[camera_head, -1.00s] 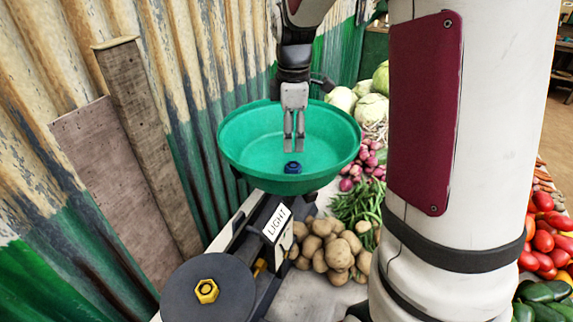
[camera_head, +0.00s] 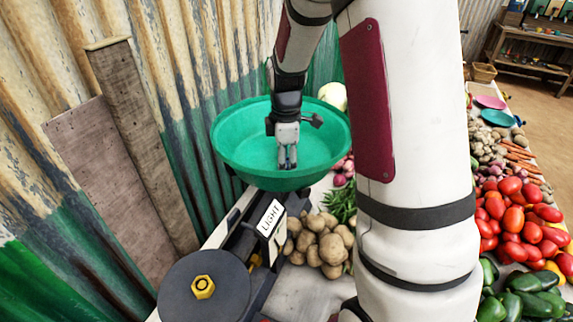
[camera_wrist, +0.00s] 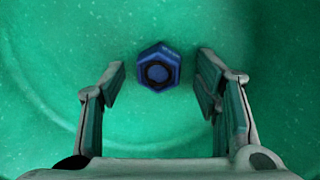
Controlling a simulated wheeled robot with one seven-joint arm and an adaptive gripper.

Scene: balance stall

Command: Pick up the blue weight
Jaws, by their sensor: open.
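The blue weight (camera_wrist: 158,68) is a small hexagonal piece with a dark ring on top. In the wrist view it rests on the floor of the green bowl and shows just beyond and between the fingertips of my gripper (camera_wrist: 160,85). The fingers are apart, with nothing held. In the head view my gripper (camera_head: 287,165) points down inside the green bowl (camera_head: 235,150), low near its floor. The weight is hidden behind the gripper there. The bowl sits on a dark balance scale marked LIGHT (camera_head: 270,217).
A round dark plate with a yellow nut (camera_head: 203,287) forms the scale's near end. A corrugated wall (camera_head: 165,90) and planks stand close on the left. Potatoes (camera_head: 322,243) lie right of the scale. Tomatoes (camera_head: 520,225) and green peppers (camera_head: 525,298) lie further right.

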